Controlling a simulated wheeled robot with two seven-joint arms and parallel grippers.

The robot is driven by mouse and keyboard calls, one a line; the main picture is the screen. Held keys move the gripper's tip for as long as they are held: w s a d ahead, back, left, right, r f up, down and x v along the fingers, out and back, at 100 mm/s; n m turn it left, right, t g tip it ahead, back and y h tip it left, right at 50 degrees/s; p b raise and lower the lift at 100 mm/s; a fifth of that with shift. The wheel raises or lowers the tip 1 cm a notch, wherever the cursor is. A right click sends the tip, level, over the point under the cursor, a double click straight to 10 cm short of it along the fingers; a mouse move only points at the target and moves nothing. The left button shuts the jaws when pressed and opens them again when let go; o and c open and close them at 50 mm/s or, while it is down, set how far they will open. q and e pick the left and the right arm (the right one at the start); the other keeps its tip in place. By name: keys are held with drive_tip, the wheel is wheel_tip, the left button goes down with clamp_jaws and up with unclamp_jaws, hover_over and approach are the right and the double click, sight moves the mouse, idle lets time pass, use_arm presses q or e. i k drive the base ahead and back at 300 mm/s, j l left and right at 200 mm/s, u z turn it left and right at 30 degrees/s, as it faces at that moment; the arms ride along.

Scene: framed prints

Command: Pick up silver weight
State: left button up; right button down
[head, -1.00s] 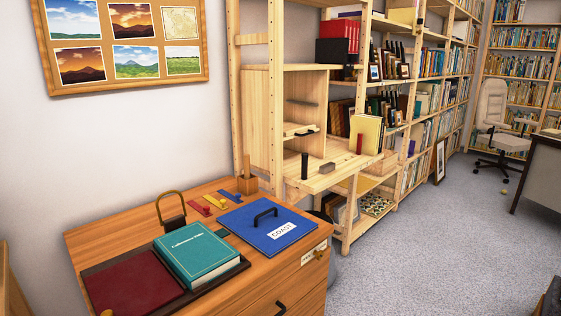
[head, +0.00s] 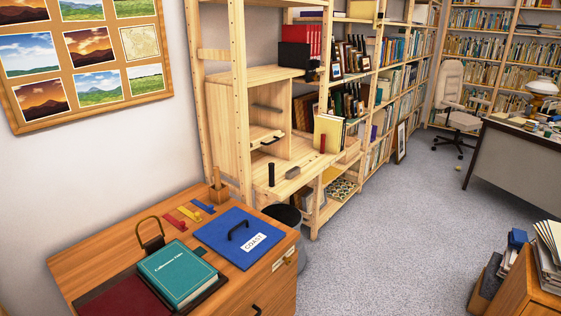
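A small grey block (head: 292,172), which may be the silver weight, lies on the light wood desk shelf (head: 315,178) of the tall shelving unit. A dark upright cylinder (head: 271,175) stands just left of it. The block is too small to make out its metal or any marking. Neither of my grippers is in view, and nothing touches the block.
A wooden cabinet (head: 88,262) at front left bears a teal book (head: 178,273) and a blue COAST folder (head: 238,237).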

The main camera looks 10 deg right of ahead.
sight(292, 173)
drive_tip(key=l+u, duration=0.1)
drive_tip(key=u, duration=0.35)
drive_tip(key=i+l+u, duration=0.35)
drive_tip(key=l, duration=0.3)
drive_tip(key=i+l+u, duration=0.2)
drive_tip(key=l+u, duration=0.15)
drive_tip(key=l, duration=0.3)
